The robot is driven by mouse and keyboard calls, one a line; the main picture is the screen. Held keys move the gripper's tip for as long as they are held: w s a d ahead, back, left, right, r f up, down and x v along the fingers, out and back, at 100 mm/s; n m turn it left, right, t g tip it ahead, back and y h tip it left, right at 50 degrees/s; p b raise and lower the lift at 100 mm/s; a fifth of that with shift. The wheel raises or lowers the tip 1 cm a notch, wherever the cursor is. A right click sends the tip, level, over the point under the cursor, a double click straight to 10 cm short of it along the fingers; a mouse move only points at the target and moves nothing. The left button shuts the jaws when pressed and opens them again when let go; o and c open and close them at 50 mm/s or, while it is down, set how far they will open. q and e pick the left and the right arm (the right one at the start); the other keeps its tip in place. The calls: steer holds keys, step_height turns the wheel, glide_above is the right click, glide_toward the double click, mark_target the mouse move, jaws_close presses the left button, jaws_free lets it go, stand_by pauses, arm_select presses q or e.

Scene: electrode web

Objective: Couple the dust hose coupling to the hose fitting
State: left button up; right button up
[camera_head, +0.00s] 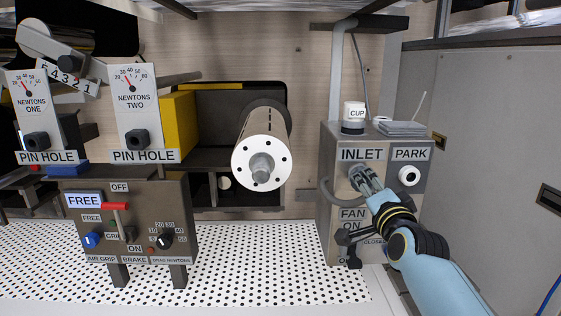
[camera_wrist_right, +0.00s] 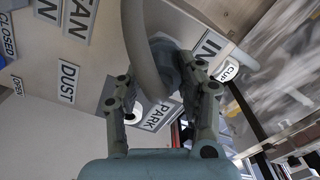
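My right gripper (camera_head: 362,174) is at the front of the grey box, just below the INLET label (camera_head: 361,154). In the right wrist view its two fingers (camera_wrist_right: 165,75) stand on either side of the grey dust hose coupling (camera_wrist_right: 178,72) and appear shut on it. The grey hose (camera_wrist_right: 143,45) curves across in front of the fingers and partly hides their tips. It also shows left of the gripper in the head view (camera_head: 328,192). The hose fitting at the inlet is hidden behind the gripper and coupling; I cannot tell whether they touch. My left gripper is not in view.
The PARK port (camera_head: 408,176) is right of the inlet, close to my gripper. A CUP-labelled jar (camera_head: 353,116) stands on the box. Fan controls (camera_head: 352,240) sit below. A white roller (camera_head: 262,160) projects at left, and a grey wall (camera_head: 490,150) bounds the right.

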jaws_close()
steer(key=shift+w+r, duration=0.1)
steer(key=shift+r, duration=0.15)
stand_by(0.3)
